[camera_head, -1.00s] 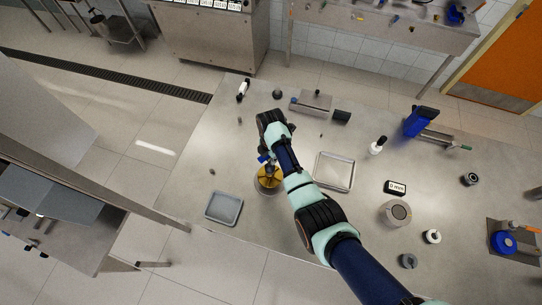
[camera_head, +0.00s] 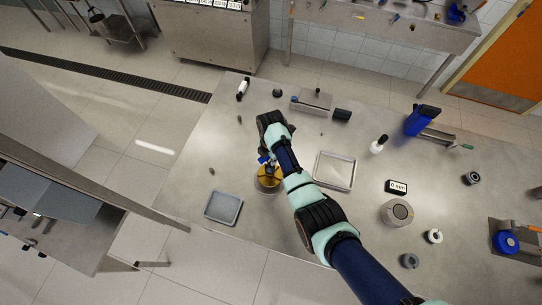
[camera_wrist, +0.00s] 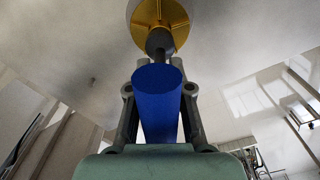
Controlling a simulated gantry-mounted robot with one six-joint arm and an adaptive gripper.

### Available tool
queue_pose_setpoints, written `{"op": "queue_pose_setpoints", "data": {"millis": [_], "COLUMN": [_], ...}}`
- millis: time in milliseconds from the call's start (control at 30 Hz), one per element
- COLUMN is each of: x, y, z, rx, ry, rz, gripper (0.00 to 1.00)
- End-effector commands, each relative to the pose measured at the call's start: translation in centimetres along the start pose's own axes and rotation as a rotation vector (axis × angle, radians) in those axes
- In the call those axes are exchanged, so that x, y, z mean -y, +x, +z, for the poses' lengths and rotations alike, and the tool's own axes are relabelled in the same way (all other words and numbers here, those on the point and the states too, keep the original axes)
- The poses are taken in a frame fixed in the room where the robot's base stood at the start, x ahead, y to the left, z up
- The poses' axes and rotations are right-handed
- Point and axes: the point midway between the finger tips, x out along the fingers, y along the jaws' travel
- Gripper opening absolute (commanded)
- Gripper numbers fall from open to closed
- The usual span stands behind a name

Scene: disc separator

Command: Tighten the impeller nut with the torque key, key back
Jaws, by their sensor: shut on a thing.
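My gripper (camera_wrist: 159,108) is shut on the blue handle of the torque key (camera_wrist: 160,92) in the wrist view. The key's grey lower end (camera_wrist: 159,42) meets the middle of the yellow impeller (camera_wrist: 143,14), where it hides the nut. I cannot tell how fully it sits on the nut. In the head view, the yellow impeller (camera_head: 267,184) lies in a round bowl (camera_head: 258,191) near the table's front left, below my gripper (camera_head: 265,160). A little of the blue handle shows there beside my wrist.
A grey tray (camera_head: 223,208) stands left of the bowl and a metal tray (camera_head: 335,171) stands right. A small white-faced display (camera_head: 397,187), a round metal part (camera_head: 398,212) and a blue stand (camera_head: 420,121) are further right. Table room (camera_head: 195,150) is free at left.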

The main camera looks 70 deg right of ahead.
Motion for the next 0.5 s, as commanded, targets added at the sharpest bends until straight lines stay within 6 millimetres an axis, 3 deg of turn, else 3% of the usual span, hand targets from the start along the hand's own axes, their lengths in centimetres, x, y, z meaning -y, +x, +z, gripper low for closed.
{"op": "queue_pose_setpoints", "data": {"millis": [500], "x": [-0.01], "y": [0.71], "z": [0.00], "rx": [0.000], "ry": [0.000], "rz": [-0.001], "gripper": [0.00]}}
